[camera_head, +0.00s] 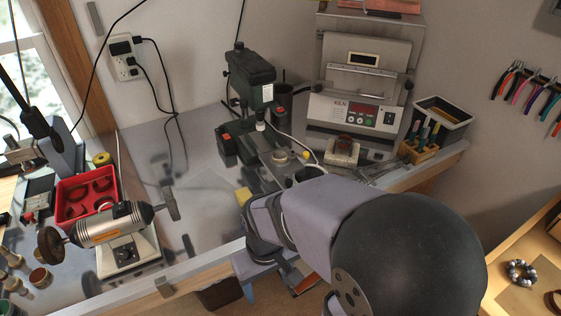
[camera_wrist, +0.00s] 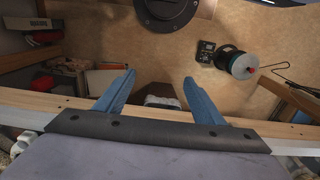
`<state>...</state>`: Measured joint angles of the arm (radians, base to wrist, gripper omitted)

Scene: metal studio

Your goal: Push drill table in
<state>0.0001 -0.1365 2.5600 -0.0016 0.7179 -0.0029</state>
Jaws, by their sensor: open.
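The dark green drill press (camera_head: 252,78) stands at the back of the metal-topped bench. Its drill table (camera_head: 281,158) is a grey metal plate that juts out below the chuck, toward my arm; my arm hides part of the area in front of it. My gripper (camera_head: 262,284) is low at the bench's front edge, in front of and below the drill table, and apart from it. In the wrist view, its two blue fingers (camera_wrist: 158,92) are spread with nothing between them. The drill press and its table do not show in the wrist view.
A kiln (camera_head: 355,105) stands right of the drill press. A polishing motor (camera_head: 112,226) and a red tray (camera_head: 87,196) are at the left. The bench's wooden front edge (camera_wrist: 65,103) lies beneath my gripper. The bench top left of the drill press is mostly clear.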

